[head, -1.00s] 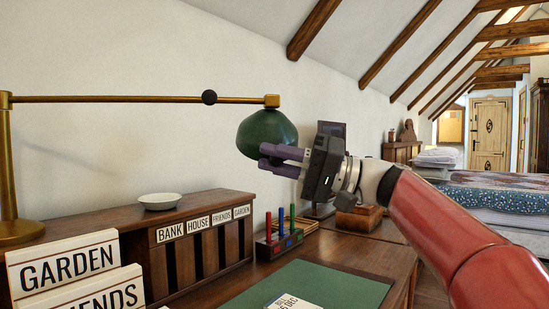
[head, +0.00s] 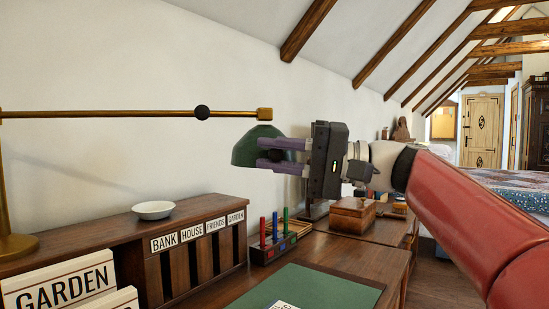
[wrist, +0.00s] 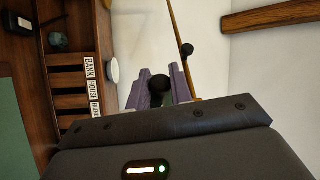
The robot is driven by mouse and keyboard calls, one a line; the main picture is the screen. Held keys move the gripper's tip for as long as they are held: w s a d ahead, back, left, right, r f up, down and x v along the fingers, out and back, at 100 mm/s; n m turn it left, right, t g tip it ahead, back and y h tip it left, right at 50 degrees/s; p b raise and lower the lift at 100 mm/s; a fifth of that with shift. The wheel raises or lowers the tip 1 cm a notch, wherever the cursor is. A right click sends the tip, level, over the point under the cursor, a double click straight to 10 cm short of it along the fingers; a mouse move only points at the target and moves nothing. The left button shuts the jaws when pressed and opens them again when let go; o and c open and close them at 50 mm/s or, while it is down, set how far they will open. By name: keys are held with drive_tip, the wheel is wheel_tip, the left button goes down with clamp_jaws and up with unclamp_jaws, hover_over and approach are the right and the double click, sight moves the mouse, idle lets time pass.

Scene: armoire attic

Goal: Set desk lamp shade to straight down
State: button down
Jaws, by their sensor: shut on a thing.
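The desk lamp's dark green shade (head: 243,150) hangs below the right end of its brass arm (head: 110,114). Its open side faces mostly downward in the head view; any small remaining tilt is hard to judge. My gripper (head: 258,155), with purple fingers, reaches in from the right and is shut on the shade, hiding much of its right side. In the wrist view a dark round knob (wrist: 159,84) shows between the fingers, and the brass arm (wrist: 178,28) runs beyond them.
The brass lamp base (head: 18,245) stands on a wooden organizer at left, with a white bowl (head: 153,210). Below the gripper are colored pegs (head: 274,226) and a wooden box (head: 352,217). A green desk mat (head: 315,290) lies in front. A sloped wall stands behind.

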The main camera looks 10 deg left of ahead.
drive_tip(key=shift+r, duration=0.2)
drive_tip(key=c, duration=1.3)
unclamp_jaws()
drive_tip(key=shift+s, duration=0.1)
drive_tip(key=shift+f, duration=0.1)
drive_tip(key=shift+d, duration=0.2)
drive_tip(key=d, duration=0.7)
drive_tip(key=shift+w+d+f+b, duration=0.2)
drive_tip(key=shift+w+f+b, duration=0.15)
drive_tip(key=shift+w+b, duration=0.05)
drive_tip(key=shift+f, duration=0.1)
